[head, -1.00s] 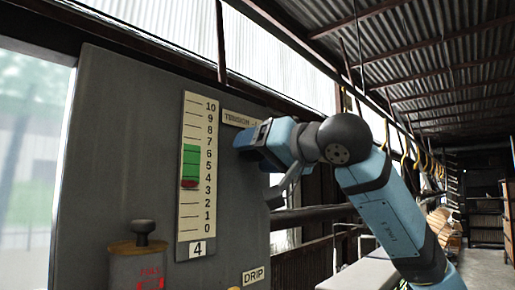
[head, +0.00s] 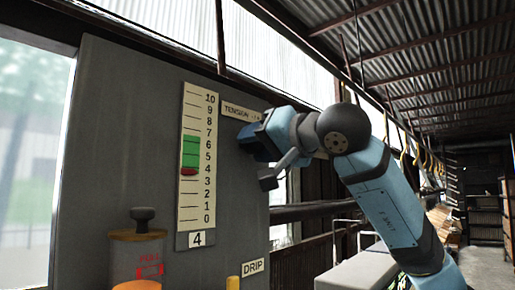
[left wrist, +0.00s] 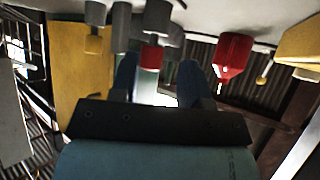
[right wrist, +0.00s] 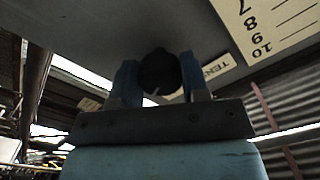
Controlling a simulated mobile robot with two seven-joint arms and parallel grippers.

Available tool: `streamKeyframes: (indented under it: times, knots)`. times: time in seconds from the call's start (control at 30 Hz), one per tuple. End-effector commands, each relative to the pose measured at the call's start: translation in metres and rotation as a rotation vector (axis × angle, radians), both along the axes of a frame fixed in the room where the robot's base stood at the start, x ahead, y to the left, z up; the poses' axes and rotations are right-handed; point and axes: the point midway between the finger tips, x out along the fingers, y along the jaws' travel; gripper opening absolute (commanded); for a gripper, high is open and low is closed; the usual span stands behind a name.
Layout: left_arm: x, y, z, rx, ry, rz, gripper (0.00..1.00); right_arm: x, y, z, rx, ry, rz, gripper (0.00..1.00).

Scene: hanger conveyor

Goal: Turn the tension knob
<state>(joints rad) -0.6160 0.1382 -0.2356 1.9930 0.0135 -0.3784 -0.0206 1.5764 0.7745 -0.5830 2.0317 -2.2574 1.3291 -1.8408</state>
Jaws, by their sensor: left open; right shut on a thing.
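The tension knob, a dark round knob (right wrist: 158,72), shows in the right wrist view between the blue fingers of my right gripper (right wrist: 157,84), which is shut on it. In the head view my right gripper (head: 252,138) is against the grey panel, under the TENSION label (head: 240,112), and hides the knob. The gauge (head: 197,160) left of it runs from 0 to 10, with a green band and a red marker (head: 188,171) just below the band, near 4. My left gripper (left wrist: 158,82) shows only in the left wrist view, open, with its fingers apart.
A DRIP label (head: 253,266) and a yellow post (head: 233,283) are at lower right. The left wrist view shows a red cup-shaped part (left wrist: 232,55) and a yellow block (left wrist: 85,75).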

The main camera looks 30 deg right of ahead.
Motion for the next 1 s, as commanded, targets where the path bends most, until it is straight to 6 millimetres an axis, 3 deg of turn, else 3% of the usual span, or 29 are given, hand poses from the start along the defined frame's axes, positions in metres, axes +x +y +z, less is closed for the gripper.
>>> streamKeyframes:
  times: [0.6,1.0]
  knots:
    - [0.001,0.000,-0.035,0.001,-0.004,0.000,0.43,0.000,0.000,-0.001,0.458,0.158,0.000,0.18]
    - [0.001,0.001,-0.043,0.002,-0.003,0.001,0.43,0.000,0.000,0.000,0.591,0.206,0.000,0.18]
